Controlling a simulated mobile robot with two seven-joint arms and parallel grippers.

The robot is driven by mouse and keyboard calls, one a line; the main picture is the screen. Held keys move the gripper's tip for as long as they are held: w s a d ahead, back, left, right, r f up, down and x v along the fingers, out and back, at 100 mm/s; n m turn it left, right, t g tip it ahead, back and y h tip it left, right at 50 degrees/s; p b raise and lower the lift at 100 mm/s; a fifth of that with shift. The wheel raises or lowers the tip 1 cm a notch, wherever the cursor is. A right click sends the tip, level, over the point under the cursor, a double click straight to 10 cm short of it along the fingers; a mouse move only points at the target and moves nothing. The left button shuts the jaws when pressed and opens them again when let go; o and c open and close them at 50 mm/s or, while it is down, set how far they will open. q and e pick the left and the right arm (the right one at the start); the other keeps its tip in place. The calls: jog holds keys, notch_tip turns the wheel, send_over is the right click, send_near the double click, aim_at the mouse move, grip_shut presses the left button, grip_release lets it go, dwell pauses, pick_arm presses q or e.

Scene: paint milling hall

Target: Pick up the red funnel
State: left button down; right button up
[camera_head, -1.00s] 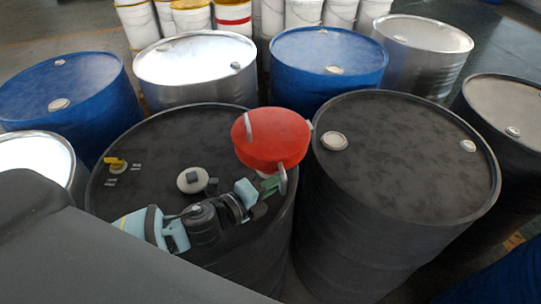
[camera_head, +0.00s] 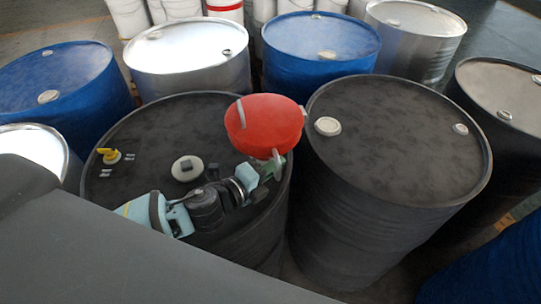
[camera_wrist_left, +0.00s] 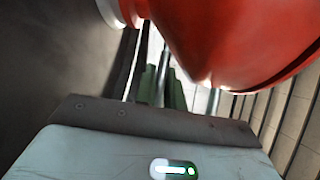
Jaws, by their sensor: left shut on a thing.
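The red funnel (camera_head: 264,124) is a wide, round red piece with pale grey clips on its rim, at the right edge of the left black drum's top (camera_head: 140,130) in the head view. My left gripper (camera_head: 272,168) is at the near side of the funnel and shut on it. Its fingertips are partly hidden by the funnel. In the left wrist view the funnel (camera_wrist_left: 235,40) fills the upper right, close to the gripper's fingers (camera_wrist_left: 160,85). The funnel's lower part is hidden in the head view. My right gripper is not in view.
Another black drum (camera_head: 400,140) stands right of the funnel, with a narrow gap between. Blue drums (camera_head: 320,45) and a silver drum (camera_head: 190,60) stand behind.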

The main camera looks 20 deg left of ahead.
pick_arm(q)
jog(key=r, duration=0.4)
jog(key=shift+s+d+p, duration=0.25)
jog(key=shift+d+p, duration=0.05)
jog(key=shift+p, duration=0.05)
jog(key=s+d+r, duration=0.1)
jog(key=s+d, duration=0.8)
jog(key=s, duration=0.2)
jog(key=shift+s+d+b, duration=0.3)
jog(key=shift+s+d, duration=0.05)
jog(key=n+t+y, duration=0.2)
jog(key=n+y, duration=0.3)
jog(key=y, duration=0.2)
send_near(276, 159)
jog(key=w+a+f, duration=0.2)
jog(key=a, duration=0.5)
jog(key=shift+w+a+r+n+y, duration=0.15)
jog(key=shift+a+r+n+y, duration=0.05)
jog(key=shift+a+n+y, duration=0.15)
